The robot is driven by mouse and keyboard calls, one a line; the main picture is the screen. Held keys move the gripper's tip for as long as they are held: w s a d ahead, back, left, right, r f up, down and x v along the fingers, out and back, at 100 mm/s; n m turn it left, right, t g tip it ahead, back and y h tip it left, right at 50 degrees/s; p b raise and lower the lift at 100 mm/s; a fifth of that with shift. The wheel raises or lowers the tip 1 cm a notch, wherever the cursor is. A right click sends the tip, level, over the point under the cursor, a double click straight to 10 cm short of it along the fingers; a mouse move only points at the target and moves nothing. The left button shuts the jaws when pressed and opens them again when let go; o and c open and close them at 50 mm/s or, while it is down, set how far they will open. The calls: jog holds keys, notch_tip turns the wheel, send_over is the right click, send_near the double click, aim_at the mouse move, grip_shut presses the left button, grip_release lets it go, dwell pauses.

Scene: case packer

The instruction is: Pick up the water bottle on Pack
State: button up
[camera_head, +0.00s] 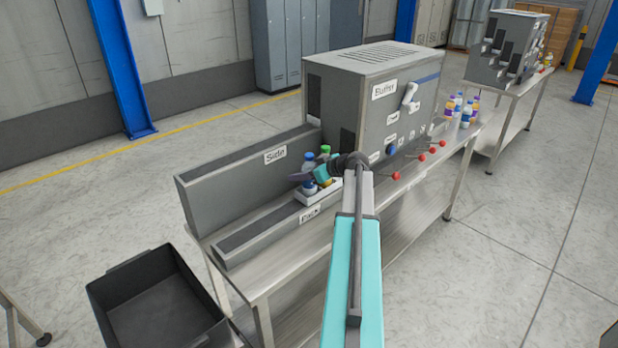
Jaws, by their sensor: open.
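A small cluster of bottles stands in a white tray (303,197) by the Pack label (310,214) on the bench. One bottle with a blue cap (309,156) and one with a green cap (326,149) show above my wrist. Which one is the water bottle is too small to tell. My gripper (298,177) is open and reaches in from the right, in front of the bottles at about their mid-height. It hides parts of them. I cannot tell whether it touches any bottle.
A grey Side rail (235,175) stands behind the tray. The grey Buffer machine (365,90) stands right of it, with red knobs (421,157) in front. More bottles (465,108) stand at the bench's far end. A black bin (150,300) sits at lower left.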

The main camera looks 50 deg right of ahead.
dwell(0.3)
jog(key=c, duration=0.9)
jog(key=shift+r, duration=0.15)
notch_tip(320, 180, up, 10)
jog(key=b, duration=0.2)
jog(key=shift+b, duration=0.35)
dwell(0.3)
